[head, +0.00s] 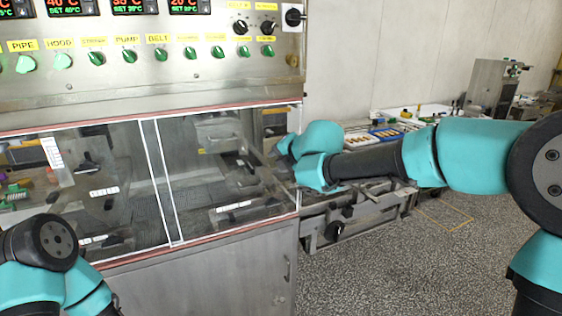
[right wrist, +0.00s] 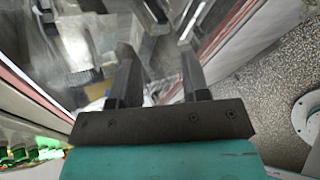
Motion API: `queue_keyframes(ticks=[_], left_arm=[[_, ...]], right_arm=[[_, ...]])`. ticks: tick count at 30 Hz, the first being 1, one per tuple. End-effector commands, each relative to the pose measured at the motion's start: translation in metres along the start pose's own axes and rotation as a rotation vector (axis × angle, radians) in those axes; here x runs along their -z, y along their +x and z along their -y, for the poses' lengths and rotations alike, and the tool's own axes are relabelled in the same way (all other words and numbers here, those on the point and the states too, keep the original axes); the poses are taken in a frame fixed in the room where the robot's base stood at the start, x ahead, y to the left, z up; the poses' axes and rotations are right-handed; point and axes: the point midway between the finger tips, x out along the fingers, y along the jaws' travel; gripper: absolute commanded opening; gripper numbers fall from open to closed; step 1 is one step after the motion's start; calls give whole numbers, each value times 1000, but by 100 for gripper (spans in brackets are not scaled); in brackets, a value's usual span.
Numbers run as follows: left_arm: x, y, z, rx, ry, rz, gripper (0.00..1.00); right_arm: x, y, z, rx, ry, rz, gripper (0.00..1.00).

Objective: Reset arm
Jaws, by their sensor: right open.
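My right arm reaches in from the right in the head view, and its wrist is by the right end of the machine's clear window. The right gripper itself is hidden there behind its wrist. In the right wrist view my right gripper (right wrist: 160,75) is open, with two dark fingers apart and nothing between them. Behind the fingers are shiny metal parts of the machine. My left arm shows at the lower left of the head view, folded low in front of the machine. Its gripper is not in the picture.
The enrober cabinet (head: 200,285) has a control panel (head: 130,75) with green knobs above its clear window (head: 105,190). A metal conveyor frame (head: 340,225) juts out at its right end, close under my right arm. Trays (head: 385,133) lie behind. The speckled floor (head: 400,275) is clear.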

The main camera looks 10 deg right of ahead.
Motion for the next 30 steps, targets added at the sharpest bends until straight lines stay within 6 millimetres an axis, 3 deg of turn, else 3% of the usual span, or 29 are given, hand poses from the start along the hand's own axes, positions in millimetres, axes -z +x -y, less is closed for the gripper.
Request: queue_keyframes(ticks=[13, 17, 20, 23, 30], left_arm=[[0, 0, 0, 0, 0, 0, 43], [0, 0, 0, 0, 0, 0, 43], [0, 0, 0, 0, 0, 0, 43], [0, 0, 0, 0, 0, 0, 43], [0, 0, 0, 0, 0, 0, 43]], right_arm=[[1, 3, 5, 6, 18, -6, 43], [5, 12, 17, 23, 60, -20, 43], [13, 28, 41, 57, 152, -48, 43], [26, 50, 81, 113, 305, -84, 43], [72, 97, 206, 303, 808, -134, 43]])
